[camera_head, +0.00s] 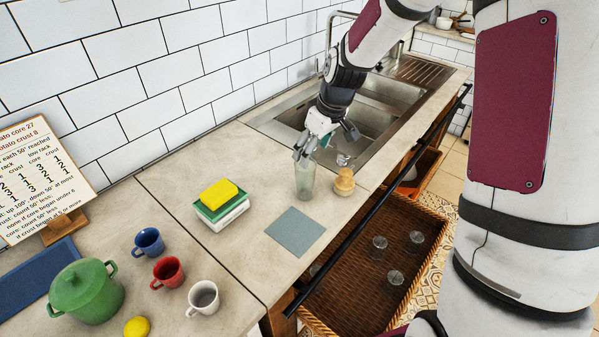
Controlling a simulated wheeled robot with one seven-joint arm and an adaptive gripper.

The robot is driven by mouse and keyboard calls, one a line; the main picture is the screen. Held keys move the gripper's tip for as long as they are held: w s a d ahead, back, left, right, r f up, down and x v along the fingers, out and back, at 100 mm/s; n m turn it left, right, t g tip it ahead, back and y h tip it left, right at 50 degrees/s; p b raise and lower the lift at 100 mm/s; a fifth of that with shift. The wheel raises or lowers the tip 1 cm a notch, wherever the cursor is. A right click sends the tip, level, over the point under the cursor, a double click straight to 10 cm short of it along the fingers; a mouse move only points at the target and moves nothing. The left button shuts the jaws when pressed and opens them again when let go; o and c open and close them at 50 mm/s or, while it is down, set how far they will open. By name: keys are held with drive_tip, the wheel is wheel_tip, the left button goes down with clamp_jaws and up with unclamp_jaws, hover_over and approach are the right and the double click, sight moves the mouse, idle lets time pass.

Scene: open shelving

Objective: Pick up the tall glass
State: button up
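The tall glass (305,181) is clear with a greenish tint and appears upright on the counter in front of the sink. My gripper (304,154) points down at the glass's top, with its fingertips overlapping the rim in the picture. I cannot tell whether the fingers touch the glass or how far apart they are. The gripper hides part of the rim.
A small wooden-topped brush or jar (344,182) stands close right of the glass. The sink (375,118) lies behind. A grey-blue cloth (295,232) lies in front, and stacked sponges (221,200) sit left. An open wicker drawer (345,285) holds several glasses below.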

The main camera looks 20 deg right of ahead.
sight(302, 179)
drive_tip(key=p+x, duration=0.1)
drive_tip(key=x, duration=1.3)
drive_tip(key=shift+f, duration=0.15)
drive_tip(key=c, duration=1.3)
